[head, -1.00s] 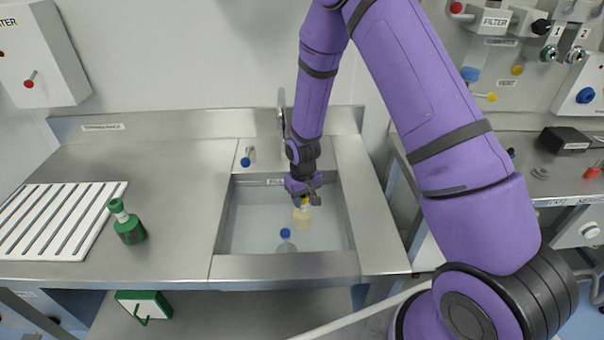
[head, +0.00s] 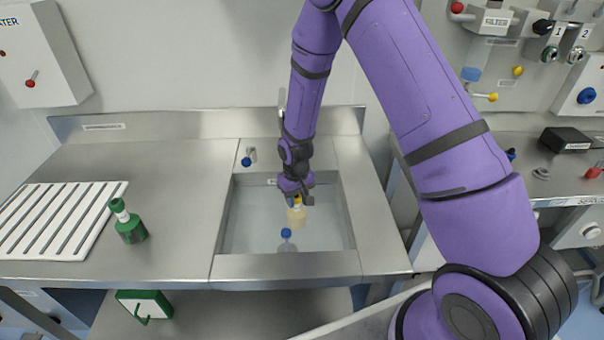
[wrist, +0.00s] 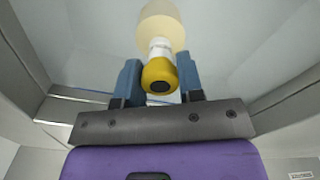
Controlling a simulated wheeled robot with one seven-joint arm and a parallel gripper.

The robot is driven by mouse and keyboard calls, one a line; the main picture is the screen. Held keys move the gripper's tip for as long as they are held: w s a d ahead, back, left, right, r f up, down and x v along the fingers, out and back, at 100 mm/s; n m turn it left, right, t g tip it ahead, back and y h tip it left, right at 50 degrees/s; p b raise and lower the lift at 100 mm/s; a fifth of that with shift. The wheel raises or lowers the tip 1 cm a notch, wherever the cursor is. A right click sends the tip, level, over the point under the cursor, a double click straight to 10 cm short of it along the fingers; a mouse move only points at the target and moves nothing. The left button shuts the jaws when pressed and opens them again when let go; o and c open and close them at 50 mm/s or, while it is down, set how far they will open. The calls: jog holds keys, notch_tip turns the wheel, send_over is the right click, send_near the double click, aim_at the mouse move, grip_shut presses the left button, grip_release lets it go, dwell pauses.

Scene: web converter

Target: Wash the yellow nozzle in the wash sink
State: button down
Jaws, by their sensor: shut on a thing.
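The yellow nozzle (head: 296,214) has a yellow cap, a white neck and a pale yellow body. It is upright, or nearly so, inside the wash sink (head: 285,267), over its back middle. My gripper (head: 297,197) is above it, shut on its upper part. In the wrist view the yellow nozzle (wrist: 160,72) sits between the two blue-grey fingers of my gripper (wrist: 159,84), with its cap towards the camera. The sink holds what looks like clear liquid. I cannot tell how deep the nozzle's body is in it.
A small blue-knobbed tap (head: 248,157) is behind the sink. A green nozzle (head: 129,227) and a white slatted rack (head: 60,220) occupy the left counter. Sink walls surround my gripper.

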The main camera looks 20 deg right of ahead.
aim_at(303, 211)
jog(key=shift+s+d, duration=0.3)
jog(key=shift+d, duration=0.6)
dwell(0.5)
notch_tip(303, 211, up, 17)
dwell(1.4)
jog(key=shift+d, duration=0.1)
dwell(1.1)
